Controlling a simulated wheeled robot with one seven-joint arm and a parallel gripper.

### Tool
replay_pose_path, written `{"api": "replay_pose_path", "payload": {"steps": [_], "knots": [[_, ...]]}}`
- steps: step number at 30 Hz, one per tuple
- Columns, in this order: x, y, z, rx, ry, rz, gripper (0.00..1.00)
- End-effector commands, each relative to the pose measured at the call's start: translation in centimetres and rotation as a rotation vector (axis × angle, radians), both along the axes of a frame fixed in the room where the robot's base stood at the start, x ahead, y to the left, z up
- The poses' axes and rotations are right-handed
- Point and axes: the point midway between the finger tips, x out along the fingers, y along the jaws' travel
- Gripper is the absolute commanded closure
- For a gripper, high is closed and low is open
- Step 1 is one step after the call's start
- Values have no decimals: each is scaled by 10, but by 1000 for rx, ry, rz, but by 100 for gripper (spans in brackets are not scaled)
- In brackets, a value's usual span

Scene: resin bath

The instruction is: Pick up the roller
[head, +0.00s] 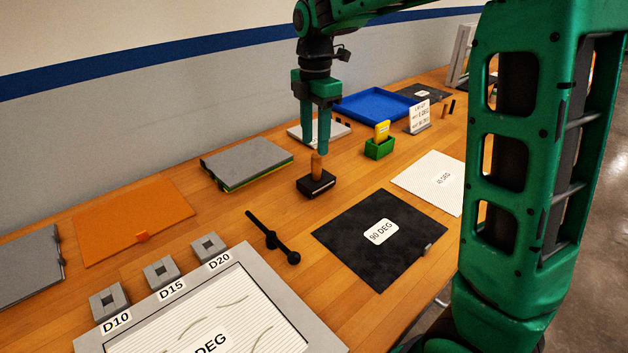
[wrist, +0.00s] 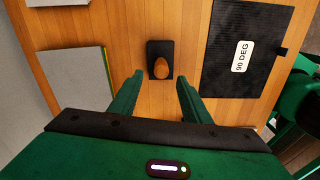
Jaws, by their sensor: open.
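What looks like the roller (head: 317,181) stands on the table as a black block with an upright wooden handle. In the wrist view the roller (wrist: 161,68) shows from above, between the fingertips and slightly beyond them. My gripper (head: 315,148) points down just above the handle, with green fingers apart and nothing between them. In the wrist view my gripper (wrist: 160,80) has a finger on each side of the handle's line, and neither visibly touches it.
A black 90 DEG sheet (head: 350,255) lies right of the roller. A black rod with a ball end (head: 272,237) lies in front. A grey-topped stack (head: 245,162) is to the left, a green box with a yellow card (head: 379,150) behind right. Bare wood surrounds the block.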

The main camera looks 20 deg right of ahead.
Motion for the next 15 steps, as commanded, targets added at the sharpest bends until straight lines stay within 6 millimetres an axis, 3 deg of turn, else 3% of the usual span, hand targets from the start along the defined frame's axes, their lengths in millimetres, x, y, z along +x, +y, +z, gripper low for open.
{"api": "replay_pose_path", "payload": {"steps": [8, 15], "knots": [[0, -1, -21, 0, 0, -3, 57], [-1, -3, -54, -1, 3, -4, 57]]}}
